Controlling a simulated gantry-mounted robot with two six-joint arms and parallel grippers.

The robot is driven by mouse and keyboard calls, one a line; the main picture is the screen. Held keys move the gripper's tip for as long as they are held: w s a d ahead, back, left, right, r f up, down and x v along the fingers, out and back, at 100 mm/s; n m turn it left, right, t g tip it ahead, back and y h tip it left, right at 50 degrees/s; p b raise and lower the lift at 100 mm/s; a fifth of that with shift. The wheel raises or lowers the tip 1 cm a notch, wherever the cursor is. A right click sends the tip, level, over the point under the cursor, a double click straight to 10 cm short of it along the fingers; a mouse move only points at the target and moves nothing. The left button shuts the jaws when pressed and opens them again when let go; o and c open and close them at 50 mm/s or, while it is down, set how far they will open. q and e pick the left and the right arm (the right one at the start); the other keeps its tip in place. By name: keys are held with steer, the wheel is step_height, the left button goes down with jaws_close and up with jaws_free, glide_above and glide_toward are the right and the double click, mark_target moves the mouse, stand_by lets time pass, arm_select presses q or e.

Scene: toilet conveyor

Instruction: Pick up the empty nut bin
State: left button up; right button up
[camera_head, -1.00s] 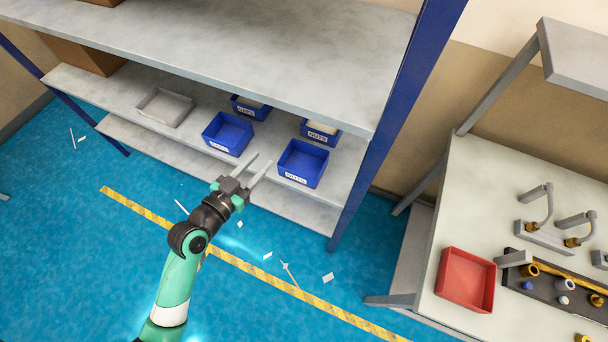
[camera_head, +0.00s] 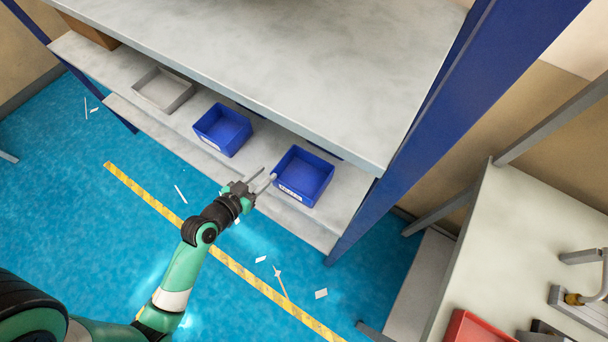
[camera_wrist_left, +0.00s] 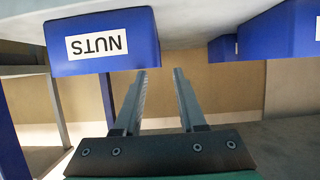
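The empty nut bin (camera_head: 303,176) is a blue open box at the right front of the lower shelf. Its floor looks bare. In the left wrist view the NUTS bin (camera_wrist_left: 101,42) is upside down at upper left, its white label readable. My left gripper (camera_head: 266,175) is open and empty, just in front and left of this bin in the head view. In the left wrist view the gripper (camera_wrist_left: 159,73) has its two fingers apart, with nothing between them. The left finger appears close to the bin's edge; contact cannot be told. My right gripper is not in view.
Another blue bin (camera_head: 222,130) stands left of it on the shelf (camera_head: 260,148), and a grey tray (camera_head: 163,90) farther left. The upper shelf (camera_head: 290,75) overhangs the back. A blue post (camera_head: 392,190) stands at right. A red bin (camera_head: 474,330) is at the lower right.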

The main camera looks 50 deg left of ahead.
mark_target(282, 159)
arm_select(q)
steer(key=x, duration=0.3)
steer(key=shift+w, duration=0.3)
steer(key=b+x, duration=0.2)
steer(key=x, duration=0.3)
steer(key=shift+w+d+r, duration=0.1)
steer(key=shift+w+r, duration=0.05)
steer(key=shift+w, duration=0.15)
jaws_close()
stand_by(0.8)
